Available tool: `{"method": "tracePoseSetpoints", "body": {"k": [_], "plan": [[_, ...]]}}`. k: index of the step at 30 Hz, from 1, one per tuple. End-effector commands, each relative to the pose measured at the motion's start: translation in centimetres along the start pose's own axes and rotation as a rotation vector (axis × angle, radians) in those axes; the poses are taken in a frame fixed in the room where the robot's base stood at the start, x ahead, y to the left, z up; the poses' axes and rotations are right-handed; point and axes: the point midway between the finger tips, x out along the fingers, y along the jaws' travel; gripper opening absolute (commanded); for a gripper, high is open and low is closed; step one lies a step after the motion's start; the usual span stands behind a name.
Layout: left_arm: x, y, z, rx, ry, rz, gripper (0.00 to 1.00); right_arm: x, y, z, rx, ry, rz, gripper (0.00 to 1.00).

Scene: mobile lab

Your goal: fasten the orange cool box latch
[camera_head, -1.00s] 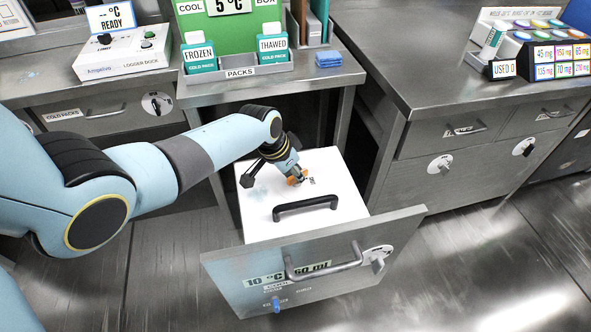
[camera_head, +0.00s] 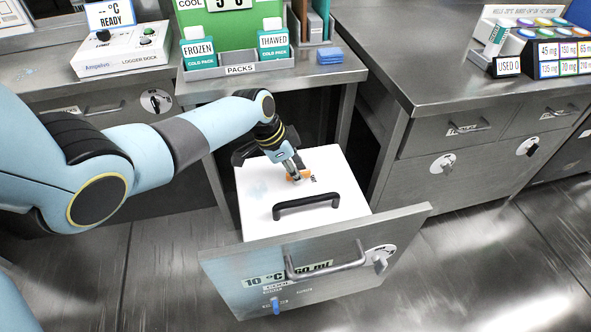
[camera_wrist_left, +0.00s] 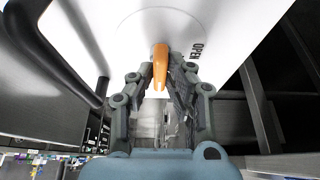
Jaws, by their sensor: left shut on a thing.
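The cool box is a white box (camera_head: 256,215) with a black lid handle (camera_head: 305,203), sitting in a pulled-out drawer. Its orange latch (camera_head: 292,178) is on the lid behind the handle, partly hidden by my gripper in the head view. In the left wrist view the latch (camera_wrist_left: 160,68) is a narrow orange lever between my fingers, beside the printed word OPEN (camera_wrist_left: 197,50). My left gripper (camera_head: 297,169) reaches down from behind and is shut on the latch; its fingertips also show in the wrist view (camera_wrist_left: 161,84). My right gripper is not in view.
The steel drawer front (camera_head: 225,275) with its bar handle (camera_head: 325,268) stands in front of the box. A counter behind holds a packs tray (camera_head: 240,70) and a logger dock (camera_head: 120,52). A steel cabinet (camera_head: 430,150) stands to the right. The floor at front right is clear.

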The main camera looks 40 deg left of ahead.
Motion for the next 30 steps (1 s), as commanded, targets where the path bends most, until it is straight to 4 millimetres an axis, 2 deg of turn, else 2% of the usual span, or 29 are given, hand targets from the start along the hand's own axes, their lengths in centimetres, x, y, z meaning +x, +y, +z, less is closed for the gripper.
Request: {"method": "tracePoseSetpoints", "body": {"k": [6, 7, 12, 23, 26, 30], "plan": [[0.0, 0.0, 0.1, 0.002, -0.002, 0.000, 0.00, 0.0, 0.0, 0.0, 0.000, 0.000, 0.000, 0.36], [0.0, 0.0, 0.1, 0.002, -0.003, 0.000, 0.15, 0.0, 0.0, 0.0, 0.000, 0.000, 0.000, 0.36], [0.0, 0.0, 0.1, 0.001, -0.002, 0.000, 0.37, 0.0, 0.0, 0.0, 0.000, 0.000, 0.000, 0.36], [-0.6, -0.1, 0.0, 0.000, 0.000, -0.002, 0.37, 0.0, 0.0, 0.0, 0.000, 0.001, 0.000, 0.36], [-1.7, -0.1, 0.1, 0.001, 0.000, -0.003, 0.37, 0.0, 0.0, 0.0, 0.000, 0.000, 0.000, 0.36], [-4.5, -0.2, 0.1, 0.002, 0.000, -0.005, 0.37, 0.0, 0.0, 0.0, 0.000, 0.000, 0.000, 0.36]]}}
